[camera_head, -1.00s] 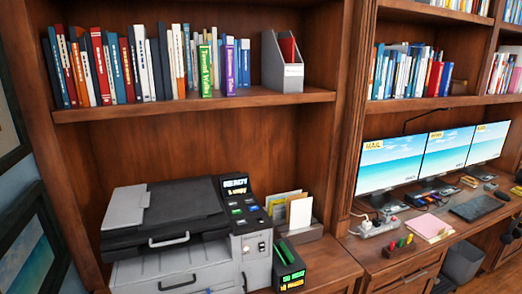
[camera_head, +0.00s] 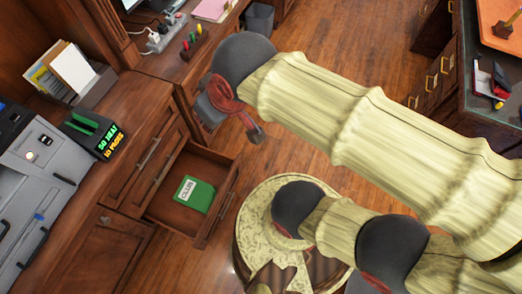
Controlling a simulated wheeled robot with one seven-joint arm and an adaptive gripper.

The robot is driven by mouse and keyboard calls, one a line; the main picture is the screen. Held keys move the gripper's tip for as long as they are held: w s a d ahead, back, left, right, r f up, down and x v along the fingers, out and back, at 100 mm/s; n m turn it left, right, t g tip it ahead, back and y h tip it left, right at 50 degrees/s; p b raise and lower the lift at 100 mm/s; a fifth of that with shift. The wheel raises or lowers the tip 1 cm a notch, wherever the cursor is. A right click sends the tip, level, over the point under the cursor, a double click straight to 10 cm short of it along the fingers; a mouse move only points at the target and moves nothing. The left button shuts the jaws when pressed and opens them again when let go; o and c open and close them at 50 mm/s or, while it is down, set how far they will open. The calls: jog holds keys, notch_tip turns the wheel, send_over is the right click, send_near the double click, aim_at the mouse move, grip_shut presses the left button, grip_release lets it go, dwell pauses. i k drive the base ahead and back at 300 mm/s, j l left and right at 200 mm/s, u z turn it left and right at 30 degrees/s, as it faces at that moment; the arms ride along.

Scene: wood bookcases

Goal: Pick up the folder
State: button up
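A green folder (camera_head: 194,194) with a white label lies in an open wooden drawer (camera_head: 232,196) below the counter. The label appears to read "CLUB". My gripper (camera_head: 235,126), dark with red parts, hangs at the end of my pale yellow arm. In the picture it is above and to the right of the folder, apart from it. Nothing is visibly held. The gripper is seen at an angle and its fingers are hard to make out. My arm covers much of the right side.
A grey printer (camera_head: 40,170) and a paper holder (camera_head: 98,88) stand on the counter at left. A grey bin (camera_head: 259,18) is by the desk at the top. A dark desk (camera_head: 488,95) stands at right. Wooden floor (camera_head: 335,60) shows between the furniture.

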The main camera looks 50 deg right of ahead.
aim_at(199, 195)
jog(key=l+u, duration=0.2)
jog(key=u, duration=0.2)
jog(key=i+l+u, duration=0.1)
jog(key=l+u, duration=0.15)
jog(key=u, duration=0.2)
jog(key=l+u, duration=0.2)
jog(key=u, duration=0.6)
